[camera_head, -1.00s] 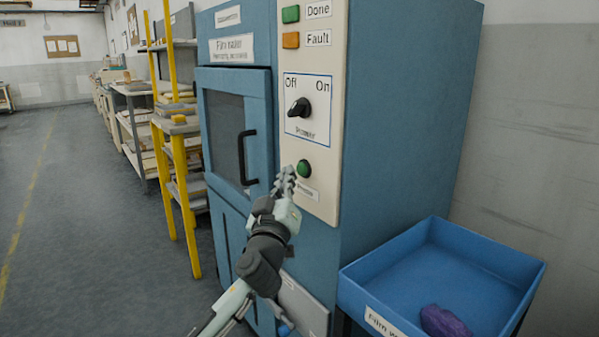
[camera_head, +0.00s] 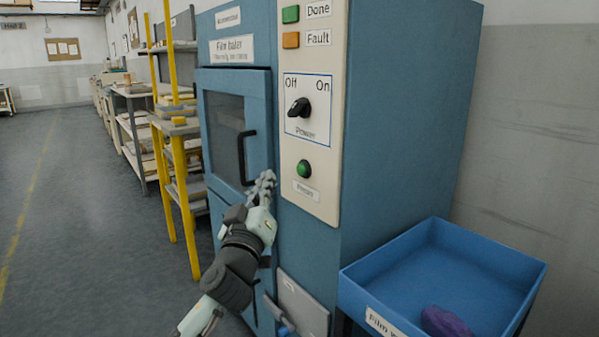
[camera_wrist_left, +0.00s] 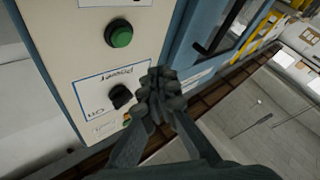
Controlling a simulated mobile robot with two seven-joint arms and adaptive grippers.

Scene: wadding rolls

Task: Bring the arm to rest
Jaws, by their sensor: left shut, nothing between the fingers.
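My left gripper (camera_head: 264,186) is shut and empty. In the head view it is in front of the blue film baler (camera_head: 400,120), left of the cream control panel (camera_head: 318,200) and just below the black door handle (camera_head: 243,158). No contact with the machine can be made out. In the left wrist view the shut fingers (camera_wrist_left: 160,88) show beside the panel. The green button (camera_head: 304,169) and the black power knob (camera_head: 299,107) are uncovered; the knob points toward Off. My right gripper is not in view.
A blue bin (camera_head: 440,262) with a purple bundle (camera_head: 445,321) stands at the lower right. A yellow-posted shelf (camera_head: 180,190) stands left of the machine. A small grey flap (camera_head: 300,305) juts out low on the machine. The floor (camera_head: 90,220) at left is clear.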

